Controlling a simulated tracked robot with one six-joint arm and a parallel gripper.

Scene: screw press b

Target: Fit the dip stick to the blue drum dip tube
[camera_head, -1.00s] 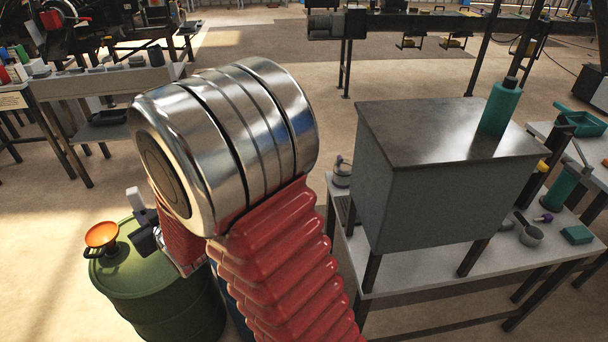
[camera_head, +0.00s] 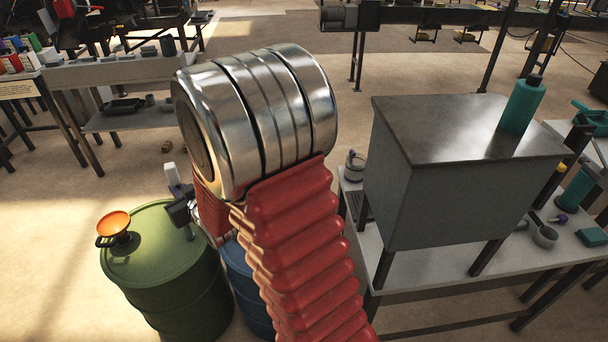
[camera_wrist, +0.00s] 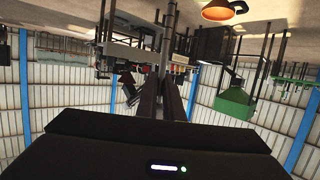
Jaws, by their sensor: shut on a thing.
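The blue drum (camera_head: 250,287) stands on the floor behind my red arm, which hides most of it. Its dip tube cannot be made out. My gripper (camera_head: 181,213) is left of the arm, over the right side of the green drum's top. In the wrist view my gripper (camera_wrist: 165,82) is shut on a thin grey upright stick (camera_wrist: 168,45), seemingly the dip stick. A pale piece (camera_head: 171,174) sticks up above the gripper in the head view; I cannot tell whether it belongs to the stick. The stick's lower end is not clear.
The green drum (camera_head: 165,250) stands left of the blue drum, close beside it. An orange funnel (camera_head: 114,224) sits on its left side and also shows in the wrist view (camera_wrist: 221,11). A grey box (camera_head: 450,190) on a table is at right. Open floor lies at left.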

